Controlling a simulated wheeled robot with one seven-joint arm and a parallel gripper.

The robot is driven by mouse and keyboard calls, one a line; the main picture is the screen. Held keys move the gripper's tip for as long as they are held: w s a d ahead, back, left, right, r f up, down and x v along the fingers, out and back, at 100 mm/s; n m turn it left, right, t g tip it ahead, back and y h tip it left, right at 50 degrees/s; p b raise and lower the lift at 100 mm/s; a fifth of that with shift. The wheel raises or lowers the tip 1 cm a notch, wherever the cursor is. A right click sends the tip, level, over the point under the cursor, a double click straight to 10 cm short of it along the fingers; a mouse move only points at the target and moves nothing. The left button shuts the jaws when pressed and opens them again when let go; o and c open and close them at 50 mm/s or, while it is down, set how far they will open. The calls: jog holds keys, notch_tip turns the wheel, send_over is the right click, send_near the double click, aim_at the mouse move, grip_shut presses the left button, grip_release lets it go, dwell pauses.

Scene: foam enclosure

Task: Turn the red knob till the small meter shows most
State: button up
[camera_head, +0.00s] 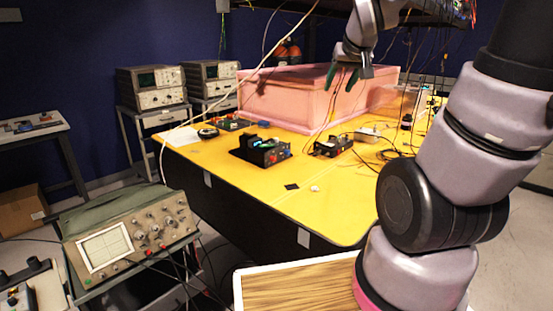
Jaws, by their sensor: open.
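Several small electronics boxes stand on the yellow table. A black box (266,153) in the middle has blue and red spots on its face and a dark upright part on top. To its right is a smaller dark box (332,147) with a red spot on its left side. I cannot tell which red spot is the red knob. The small meter cannot be made out, and no reading is legible. My gripper (342,77) is open and empty, fingers down, in front of or above the pink foam box, apart from the electronics boxes.
The pink foam box (285,103) fills the back of the yellow table (228,172). Cables hang over its right side. A silver box (367,134) and a further small box (233,124) stand on the table. An oscilloscope (128,236) is at the lower left. The table's front is mostly clear.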

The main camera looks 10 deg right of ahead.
jog(key=w+d+f+n, duration=0.2)
jog(key=w+f, duration=0.3)
jog(key=w, duration=0.2)
jog(key=n+t+y, duration=0.3)
jog(key=n+y, duration=0.5)
send_near(275, 159)
jog(key=shift+s+d+r, duration=0.6)
jog(key=shift+s+d, duration=0.2)
jog(key=shift+d, duration=0.15)
jog(key=shift+w+a+f, duration=0.2)
jog(key=shift+w+a, duration=0.05)
jog(key=shift+a, duration=0.1)
jog(key=x, duration=1)
jog(key=shift+s+a, duration=0.1)
grip_shut()
